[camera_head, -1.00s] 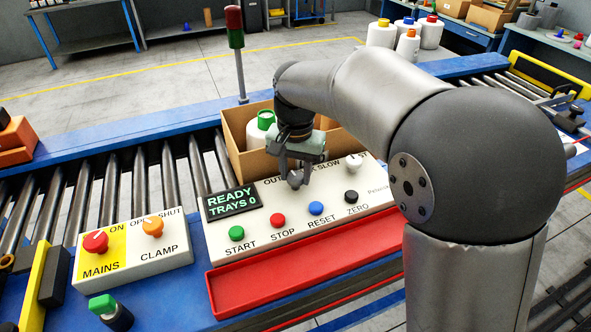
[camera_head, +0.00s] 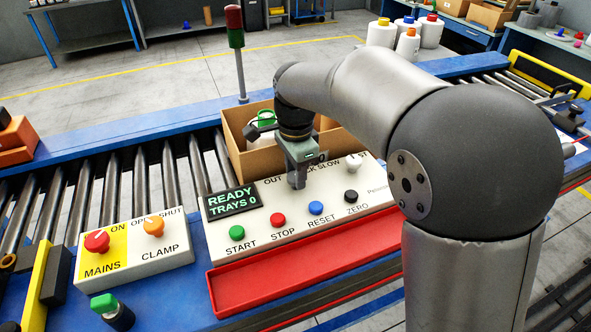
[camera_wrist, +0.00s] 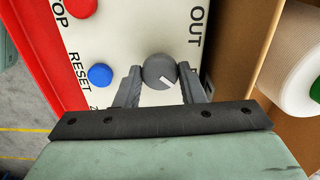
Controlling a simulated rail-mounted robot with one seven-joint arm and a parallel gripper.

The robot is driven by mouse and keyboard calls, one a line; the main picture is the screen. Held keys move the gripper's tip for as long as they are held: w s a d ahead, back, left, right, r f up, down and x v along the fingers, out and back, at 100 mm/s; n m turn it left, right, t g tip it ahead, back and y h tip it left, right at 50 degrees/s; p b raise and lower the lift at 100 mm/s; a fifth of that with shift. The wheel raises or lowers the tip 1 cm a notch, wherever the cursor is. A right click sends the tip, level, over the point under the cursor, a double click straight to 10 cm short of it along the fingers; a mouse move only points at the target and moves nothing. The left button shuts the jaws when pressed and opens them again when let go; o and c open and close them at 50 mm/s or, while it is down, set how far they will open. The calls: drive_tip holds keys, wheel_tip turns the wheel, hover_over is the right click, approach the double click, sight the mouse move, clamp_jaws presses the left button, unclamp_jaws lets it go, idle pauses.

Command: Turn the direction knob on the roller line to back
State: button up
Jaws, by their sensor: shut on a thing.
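The direction knob (camera_wrist: 155,67) is a round grey knob with a short white mark, seen in the wrist view. The mark slants toward the lower right of that view, away from the OUT label (camera_wrist: 196,27). My gripper (camera_wrist: 159,78) is shut on the knob, with one finger on each side. The BACK label is partly covered there.
START (camera_head: 236,233), STOP (camera_head: 278,220), RESET (camera_head: 315,208) and ZERO (camera_head: 351,196) buttons lie in front. A white knob (camera_head: 354,163) stands right. A cardboard box (camera_head: 254,165) with bobbins is close behind. A red tray (camera_head: 238,290) lies in front.

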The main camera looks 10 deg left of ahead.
drive_tip(key=shift+m, duration=0.5)
drive_tip(key=o, duration=1)
drive_tip(key=shift+r, duration=0.1)
wheel_tip(320, 180, up, 17)
drive_tip(key=shift+b, duration=0.4)
drive_tip(key=shift+r, duration=0.1)
